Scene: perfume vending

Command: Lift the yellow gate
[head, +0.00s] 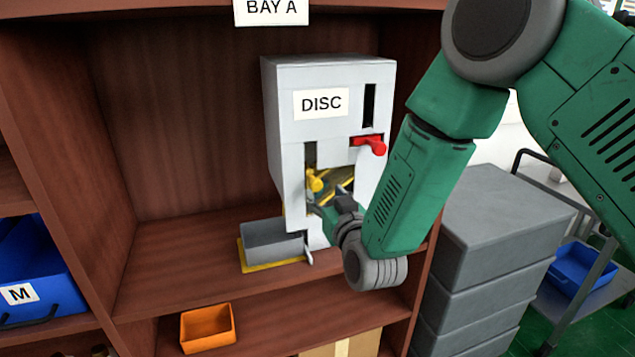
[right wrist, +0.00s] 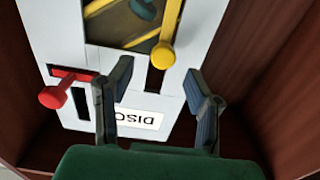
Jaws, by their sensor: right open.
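A white dispenser (head: 285,100) labelled DISC stands on a brown shelf. The yellow gate's round knob (head: 314,182) sticks out at the left of the machine's opening, by a dark vertical slot; yellow bars run across the opening. In the right wrist view the yellow knob (right wrist: 162,56) lies just beyond the fingertips, roughly in line with the gap between them. My right gripper (head: 326,198) is close in front of the opening, just below the knob. Its two fingers (right wrist: 158,80) are apart with nothing between them. My left gripper is not in view.
A red lever (head: 371,144) projects at the upper right of the machine, and shows beside the fingers (right wrist: 54,96). An orange bin (head: 207,328) stands on the lower shelf. Grey crates (head: 490,230) stand right.

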